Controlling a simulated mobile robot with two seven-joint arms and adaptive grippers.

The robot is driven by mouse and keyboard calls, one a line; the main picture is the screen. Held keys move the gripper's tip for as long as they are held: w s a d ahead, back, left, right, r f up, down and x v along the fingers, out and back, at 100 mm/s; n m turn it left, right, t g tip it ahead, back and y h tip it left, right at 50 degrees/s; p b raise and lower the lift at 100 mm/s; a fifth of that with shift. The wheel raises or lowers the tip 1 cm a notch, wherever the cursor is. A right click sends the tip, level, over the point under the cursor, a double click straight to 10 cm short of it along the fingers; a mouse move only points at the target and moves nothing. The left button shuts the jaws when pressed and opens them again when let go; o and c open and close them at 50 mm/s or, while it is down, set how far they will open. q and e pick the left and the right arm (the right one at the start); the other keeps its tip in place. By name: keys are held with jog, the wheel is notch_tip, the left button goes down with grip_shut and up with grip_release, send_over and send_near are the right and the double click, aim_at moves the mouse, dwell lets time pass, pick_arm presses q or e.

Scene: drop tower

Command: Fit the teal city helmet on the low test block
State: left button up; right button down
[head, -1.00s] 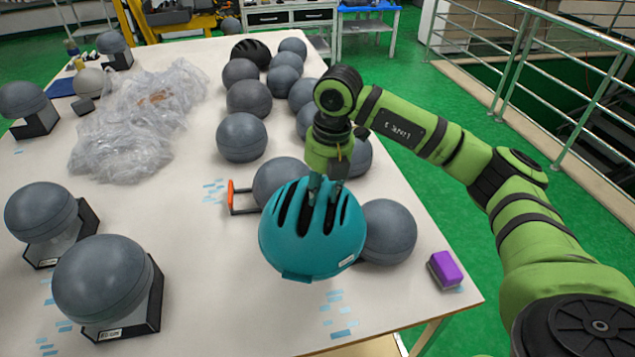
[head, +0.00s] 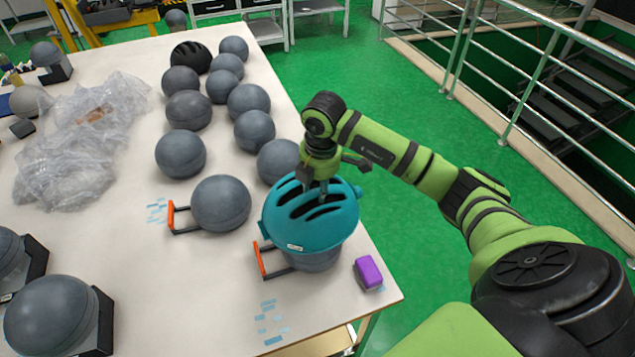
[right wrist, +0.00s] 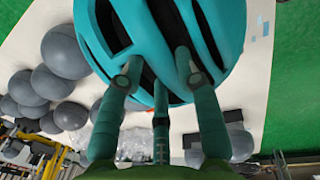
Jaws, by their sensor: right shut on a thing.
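The teal helmet (head: 312,232) is over a round grey test block (head: 312,262) near the table's right front edge in the head view. The block's lower part shows below the helmet rim; I cannot tell whether the helmet is fully seated. An orange-ended black frame (head: 262,260) stands out to the left of this block. My right gripper (head: 322,188) is shut on the helmet from above, with its fingers in the top vents. The right wrist view shows the fingers (right wrist: 160,78) against the helmet shell (right wrist: 228,22). My left gripper is out of view.
Another grey block (head: 221,203) with an orange-ended frame (head: 172,216) stands to the left. Several grey balls and a black helmet (head: 190,58) are behind. A purple block (head: 368,272) lies to the right, near the edge. Crumpled clear plastic (head: 75,150) covers the table's left.

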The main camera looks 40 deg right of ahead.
jog(key=shift+f+b, duration=0.3)
jog(key=shift+f, duration=0.3)
jog(key=f+b, duration=0.2)
jog(key=f, duration=0.1)
jog(key=f+b, duration=0.3)
jog(key=f, duration=0.1)
jog(key=shift+d+f, duration=0.2)
jog(key=shift+f, duration=0.05)
jog(key=shift+f+b, duration=1.8)
jog(key=shift+f, duration=0.3)
jog(key=shift+f+b, duration=0.4)
jog(key=shift+f, duration=0.1)
jog(key=c, duration=0.8)
grip_release()
